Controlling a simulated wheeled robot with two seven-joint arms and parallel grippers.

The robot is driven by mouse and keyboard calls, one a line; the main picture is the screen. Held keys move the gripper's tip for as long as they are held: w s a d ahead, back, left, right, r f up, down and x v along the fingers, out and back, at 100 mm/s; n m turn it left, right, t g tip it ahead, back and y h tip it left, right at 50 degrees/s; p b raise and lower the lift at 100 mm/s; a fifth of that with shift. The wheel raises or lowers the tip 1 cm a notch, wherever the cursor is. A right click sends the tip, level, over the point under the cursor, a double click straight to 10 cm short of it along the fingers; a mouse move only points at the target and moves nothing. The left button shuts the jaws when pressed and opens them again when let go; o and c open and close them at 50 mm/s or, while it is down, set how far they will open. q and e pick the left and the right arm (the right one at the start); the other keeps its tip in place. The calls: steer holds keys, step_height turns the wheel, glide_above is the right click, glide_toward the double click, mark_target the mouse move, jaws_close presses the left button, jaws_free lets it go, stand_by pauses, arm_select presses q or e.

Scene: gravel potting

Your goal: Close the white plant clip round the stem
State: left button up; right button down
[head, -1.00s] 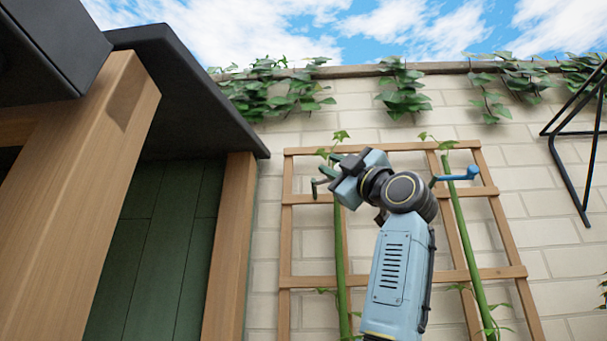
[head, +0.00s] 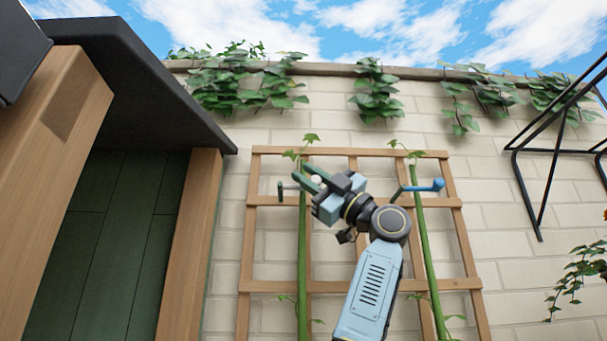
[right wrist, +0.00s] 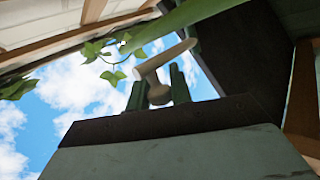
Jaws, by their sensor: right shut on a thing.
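The white plant clip (right wrist: 165,60) shows pale in the right wrist view: a short bar lying against the green stem (right wrist: 185,17), with a round knob below. I cannot tell whether it encircles the stem. In the head view, a small pale part of the clip (head: 291,186) shows beside the left stem (head: 303,250), near a dark green post (head: 281,191). My right gripper (head: 309,179) is at this stem; its green fingers (right wrist: 158,90) are shut on the clip's knob in the wrist view. My left gripper is not in view.
A wooden trellis (head: 360,286) stands before the pale brick wall (head: 500,240). A second stem (head: 425,260) carries a blue clip (head: 437,185) to the right. A wooden post (head: 190,250) and dark roof edge (head: 130,90) lie left; a black metal frame (head: 530,200) is right.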

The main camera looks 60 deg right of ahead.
steer(key=c, duration=1.3)
jaws_free()
steer(key=shift+w, duration=0.1)
steer(key=b+v, duration=0.5)
steer(key=v, duration=0.8)
steer(key=shift+f, duration=0.15)
